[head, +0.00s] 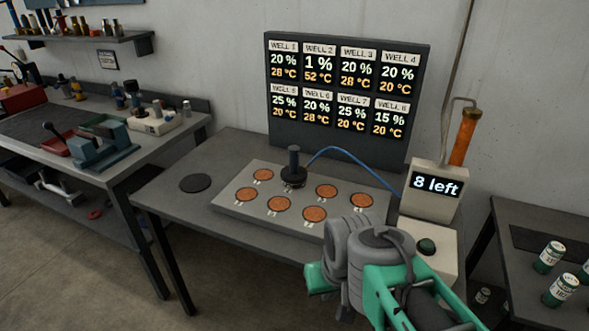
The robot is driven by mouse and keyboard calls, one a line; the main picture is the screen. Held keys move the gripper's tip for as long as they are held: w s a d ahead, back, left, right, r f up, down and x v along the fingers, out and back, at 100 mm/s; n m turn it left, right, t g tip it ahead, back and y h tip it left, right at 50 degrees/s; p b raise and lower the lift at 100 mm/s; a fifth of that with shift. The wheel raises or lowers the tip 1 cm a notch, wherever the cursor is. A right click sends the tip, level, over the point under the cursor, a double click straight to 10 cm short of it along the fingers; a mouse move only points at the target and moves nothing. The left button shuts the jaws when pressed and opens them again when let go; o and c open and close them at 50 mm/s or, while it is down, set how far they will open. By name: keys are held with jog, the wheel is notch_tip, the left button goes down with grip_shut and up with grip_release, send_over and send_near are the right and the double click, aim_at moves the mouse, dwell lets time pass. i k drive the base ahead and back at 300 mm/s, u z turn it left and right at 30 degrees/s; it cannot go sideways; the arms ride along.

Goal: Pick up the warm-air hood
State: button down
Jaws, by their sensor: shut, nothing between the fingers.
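The warm-air hood (293,175) is a dark round cap with an upright black handle. It stands upright over a well in the back row of the grey well plate (228,209), and a blue hose runs from it to the right. The other visible wells hold orange-brown discs. My gripper (343,306) is low at the front right, apart from the hood, mostly hidden by my grey and green wrist. It holds nothing.
A display board (348,138) stands behind the plate; Well 2 reads 1 % and 52 °C. A box reading "8 left" (430,205) and a green-button box (445,248) stand right. A dark disc (195,183) lies on the bare left tabletop (172,206). Cans (560,289) stand far right.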

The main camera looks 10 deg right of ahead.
aim_at(293, 177)
jog(key=k, duration=0.55)
jog(key=u, duration=0.65)
jog(key=i, duration=1.55)
jog(key=z, duration=0.05)
